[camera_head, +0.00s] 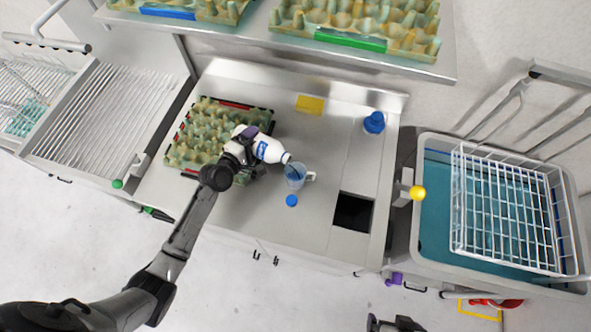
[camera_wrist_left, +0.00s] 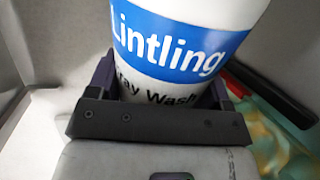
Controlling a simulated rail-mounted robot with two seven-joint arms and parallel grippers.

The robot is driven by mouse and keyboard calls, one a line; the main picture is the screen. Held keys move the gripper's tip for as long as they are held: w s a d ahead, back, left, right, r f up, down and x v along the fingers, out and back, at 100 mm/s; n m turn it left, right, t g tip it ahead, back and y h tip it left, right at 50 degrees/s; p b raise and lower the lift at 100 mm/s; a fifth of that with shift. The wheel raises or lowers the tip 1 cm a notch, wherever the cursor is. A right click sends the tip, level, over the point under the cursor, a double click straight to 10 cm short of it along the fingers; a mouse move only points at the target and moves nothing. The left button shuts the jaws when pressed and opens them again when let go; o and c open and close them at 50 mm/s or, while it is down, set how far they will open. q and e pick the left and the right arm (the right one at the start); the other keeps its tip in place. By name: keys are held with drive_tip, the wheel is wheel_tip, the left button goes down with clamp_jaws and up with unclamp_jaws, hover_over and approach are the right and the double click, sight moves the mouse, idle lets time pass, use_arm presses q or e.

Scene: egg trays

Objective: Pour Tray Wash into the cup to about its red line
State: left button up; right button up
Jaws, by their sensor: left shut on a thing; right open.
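My left gripper (camera_head: 243,152) is shut on the white Tray Wash bottle (camera_head: 270,150), which has a blue label. The label fills the left wrist view (camera_wrist_left: 185,42), reading "Lintling" and "Tray Wash". In the head view the bottle is tilted, its neck pointing right and down to the rim of the clear bluish cup (camera_head: 295,178). The cup stands on the steel counter with its handle to the right. Its red line and liquid level cannot be made out, nor any stream. My right gripper (camera_head: 395,324) is open and empty at the bottom edge, away from the counter.
A blue cap (camera_head: 291,200) lies just in front of the cup. An egg tray (camera_head: 190,165) lies left, partly under my left arm. A yellow pad (camera_head: 310,105) and blue container (camera_head: 374,122) stand behind. A dark square opening (camera_head: 353,212) and a basin with wire rack (camera_head: 462,200) are right.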

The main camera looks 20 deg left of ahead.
sight(254, 147)
use_arm(q)
drive_tip(key=shift+r, duration=0.1)
drive_tip(key=f+b, duration=0.1)
drive_tip(key=f+n+b, duration=0.1)
drive_tip(key=b, duration=0.1)
drive_tip(key=f+n+b, duration=0.1)
drive_tip(key=b, duration=0.1)
drive_tip(key=shift+a+f+h, duration=0.25)
drive_tip(key=shift+a+h, duration=0.05)
drive_tip(key=shift+h, duration=0.1)
drive_tip(key=shift+r, duration=0.1)
drive_tip(key=shift+r+n, duration=0.1)
drive_tip(key=shift+n, duration=0.2)
drive_tip(key=shift+d+n, duration=0.35)
drive_tip(key=shift+n, duration=0.15)
idle(0.4)
idle(0.5)
